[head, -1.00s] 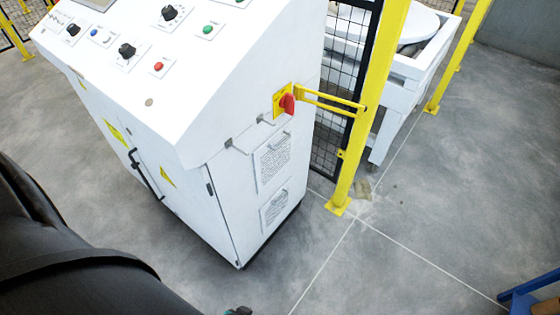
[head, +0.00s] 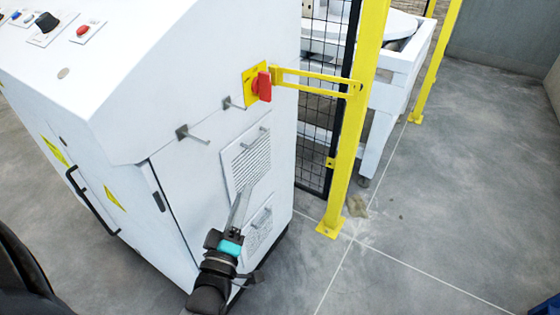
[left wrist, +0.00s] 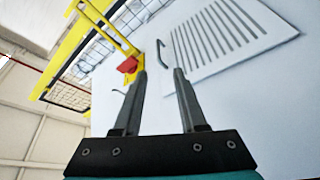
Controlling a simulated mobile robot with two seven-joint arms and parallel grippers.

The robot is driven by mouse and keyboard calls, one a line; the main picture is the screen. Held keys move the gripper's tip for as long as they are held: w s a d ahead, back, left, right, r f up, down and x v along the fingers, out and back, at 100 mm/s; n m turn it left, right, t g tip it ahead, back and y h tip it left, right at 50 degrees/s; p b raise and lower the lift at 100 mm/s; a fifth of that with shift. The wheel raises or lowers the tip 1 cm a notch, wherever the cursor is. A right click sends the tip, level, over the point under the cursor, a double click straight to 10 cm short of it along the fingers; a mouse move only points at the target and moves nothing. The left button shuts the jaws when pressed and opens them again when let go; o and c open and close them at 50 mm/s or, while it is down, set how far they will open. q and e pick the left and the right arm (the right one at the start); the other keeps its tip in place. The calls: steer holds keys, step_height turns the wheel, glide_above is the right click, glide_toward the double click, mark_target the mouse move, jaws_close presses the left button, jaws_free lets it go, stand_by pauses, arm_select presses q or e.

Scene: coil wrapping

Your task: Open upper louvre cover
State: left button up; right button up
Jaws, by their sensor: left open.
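The upper louvre cover (head: 243,160) is a white slatted panel on the side of the white cabinet, with a thin bar handle (head: 258,138) near its top edge. It looks closed. In the left wrist view the louvre cover (left wrist: 222,38) fills the upper right, and its handle (left wrist: 163,53) shows just beyond the gap between the fingertips. My left gripper (head: 242,195) is open and empty in front of the cover's lower part, pointing up toward the handle. Its spread fingers show in the left wrist view (left wrist: 160,74). My right gripper is not in view.
A lower louvre cover (head: 259,229) sits below, partly behind my gripper. A red rotary switch (head: 262,86) on a yellow plate is above. A yellow post (head: 352,150) with a bracket and mesh fence stands right of the cabinet.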

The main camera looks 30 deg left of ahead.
arm_select(q)
steer(key=b, duration=0.4)
glide_toward(258, 145)
steer(key=w+r, duration=0.3)
steer(key=r, duration=0.3)
steer(key=shift+w+d+r+b, duration=0.15)
steer(key=shift+w+b, duration=0.1)
steer(key=shift+w, duration=0.2)
steer(key=shift+w+d+r+b, duration=0.1)
steer(key=shift+w+d+b, duration=0.1)
steer(key=shift+w, duration=0.3)
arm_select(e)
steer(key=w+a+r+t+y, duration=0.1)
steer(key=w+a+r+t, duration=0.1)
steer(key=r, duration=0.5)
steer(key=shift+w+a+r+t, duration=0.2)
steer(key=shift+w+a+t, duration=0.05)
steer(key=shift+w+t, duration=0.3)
arm_select(q)
steer(key=shift+a, duration=0.1)
jaws_close()
